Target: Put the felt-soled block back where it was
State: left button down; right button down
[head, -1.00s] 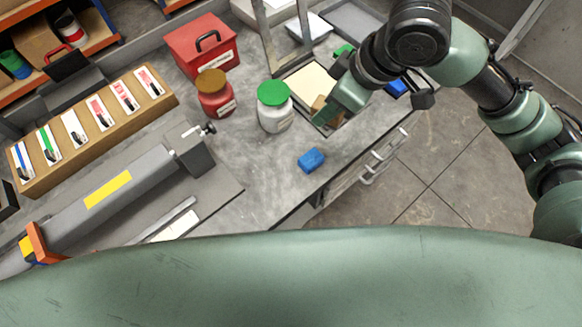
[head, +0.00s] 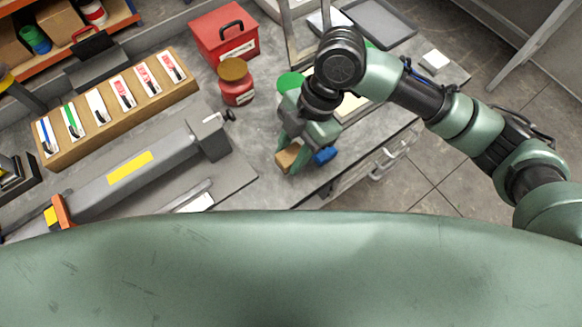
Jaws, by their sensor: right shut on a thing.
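A tan-brown block (head: 287,159), which looks like the felt-soled block, is held between the fingers of my right gripper (head: 292,157). The gripper is shut on it and points down over the grey worktop (head: 258,140), near the front edge. Whether the block touches the worktop I cannot tell, and its sole is hidden. A blue block (head: 325,155) sits just to the right of the gripper, partly covered by it. A cream sheet or pad (head: 352,108) lies behind my right arm, mostly hidden. My left gripper is not in view.
A white jar with a green lid (head: 290,82) stands right behind the gripper, partly hidden. A red jar (head: 236,88) and red toolbox (head: 225,35) stand farther left. A long grey tool (head: 130,175) and a wooden card rack (head: 118,108) fill the left.

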send_over(286, 182)
jog(key=w+d, duration=0.1)
notch_tip(286, 182, down, 5)
jog(key=shift+r, duration=0.1)
notch_tip(286, 182, down, 4)
jog(key=shift+d+f+p, duration=0.1)
jog(key=shift+p, duration=0.55)
jog(key=shift+f, duration=0.2)
jog(key=c, duration=0.9)
grip_release()
jog(key=shift+c, duration=0.2)
pick_arm(q)
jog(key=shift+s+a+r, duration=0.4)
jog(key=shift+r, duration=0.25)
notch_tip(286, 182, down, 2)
jog(key=shift+b, duration=1.1)
pick_arm(e)
jog(key=v, duration=1.2)
jog(key=shift+s+r, duration=0.1)
